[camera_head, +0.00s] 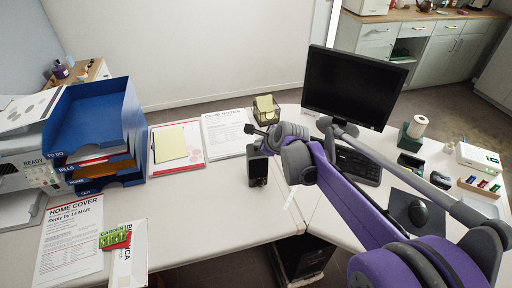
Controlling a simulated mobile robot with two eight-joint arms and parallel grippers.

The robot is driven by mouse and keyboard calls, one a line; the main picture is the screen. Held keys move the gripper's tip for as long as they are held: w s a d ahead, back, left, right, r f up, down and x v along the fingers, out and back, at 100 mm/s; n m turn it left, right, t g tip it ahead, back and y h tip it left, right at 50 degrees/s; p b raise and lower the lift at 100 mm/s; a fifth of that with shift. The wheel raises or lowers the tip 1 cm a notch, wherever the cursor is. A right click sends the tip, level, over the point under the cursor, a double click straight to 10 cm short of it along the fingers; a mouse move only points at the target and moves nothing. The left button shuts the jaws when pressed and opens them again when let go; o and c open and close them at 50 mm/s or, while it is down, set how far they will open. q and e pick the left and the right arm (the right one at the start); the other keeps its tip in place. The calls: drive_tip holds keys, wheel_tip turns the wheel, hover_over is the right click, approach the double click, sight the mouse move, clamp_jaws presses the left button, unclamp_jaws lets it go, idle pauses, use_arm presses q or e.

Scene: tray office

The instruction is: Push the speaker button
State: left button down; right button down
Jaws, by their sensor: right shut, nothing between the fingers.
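A small dark upright box that looks like the speaker (258,170) stands on the white desk, near the middle of the head view. Its button cannot be made out. My right gripper (250,130) comes in from the lower right on a purple and grey arm. Its fingers are shut and empty and point left, just above and behind the box in the picture. I cannot tell whether they touch it. My left gripper is not in view.
A monitor (354,86) and keyboard (357,166) are partly behind my arm. A note holder (266,109) stands behind the gripper. Papers (226,136) and blue trays (98,128) are to the left. The desk's front middle (215,217) is clear.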

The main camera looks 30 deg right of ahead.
drive_tip(key=shift+r, duration=0.5)
drive_tip(key=shift+p, duration=0.3)
drive_tip(key=shift+r+p, duration=2.15)
drive_tip(key=shift+r, duration=0.85)
